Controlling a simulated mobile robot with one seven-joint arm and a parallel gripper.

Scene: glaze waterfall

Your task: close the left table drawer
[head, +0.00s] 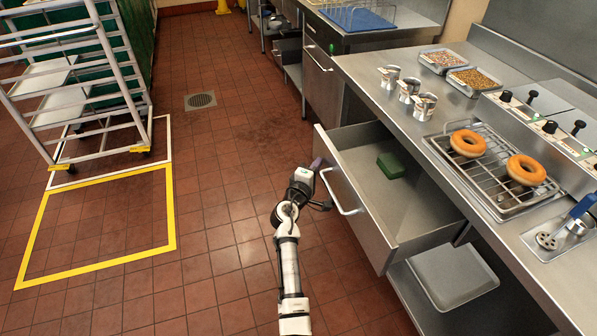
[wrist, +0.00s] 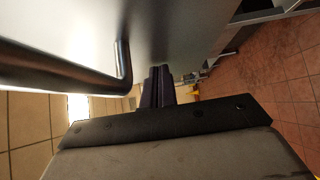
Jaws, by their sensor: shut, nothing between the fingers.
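The left table drawer (head: 385,205) stands pulled out from the steel table, with a green block (head: 391,165) lying inside near its back. Its bar handle (head: 336,193) runs along the front panel. In the head view my gripper (head: 316,165) is outside the drawer, close to the far end of the front panel and handle. In the wrist view the gripper's dark fingers (wrist: 158,86) are shut with nothing between them, beside the metal front panel (wrist: 175,30). The handle (wrist: 60,80) shows at the left there. I cannot tell whether the fingertips touch the panel.
The steel table (head: 400,112) carries metal cups (head: 424,106), topping trays (head: 474,80) and a rack (head: 500,180) with two donuts. A lower shelf holds a tray (head: 452,277). A wheeled rack (head: 75,95) stands at the left. The tiled floor (head: 220,225) between is clear.

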